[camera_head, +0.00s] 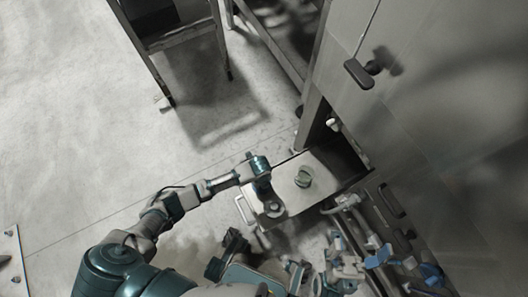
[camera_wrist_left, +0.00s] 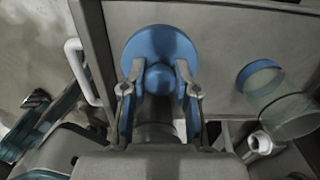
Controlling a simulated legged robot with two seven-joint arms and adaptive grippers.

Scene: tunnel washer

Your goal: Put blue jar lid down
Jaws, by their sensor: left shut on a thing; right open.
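The blue jar lid (camera_wrist_left: 158,48) is a round disc with a knob in the middle. My left gripper (camera_wrist_left: 160,88) is shut on the knob, one finger on each side. The lid is over a grey metal surface (camera_wrist_left: 225,50); I cannot tell whether it touches it. A clear jar (camera_wrist_left: 288,113) with a blue rim is right of the lid, apart from it. In the head view the jar (camera_head: 303,177) stands on the metal surface (camera_head: 318,164), and my left gripper (camera_head: 272,208) points down beside it, mostly hidden by its wrist. My right gripper (camera_head: 404,264) is open at lower right.
A pale handle (camera_head: 243,211) sticks out from the left side of the metal surface. A large metal machine (camera_head: 440,110) with a dark handle (camera_head: 358,73) rises at the right. A metal stand (camera_head: 180,42) is at the top. Open floor (camera_head: 80,130) lies to the left.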

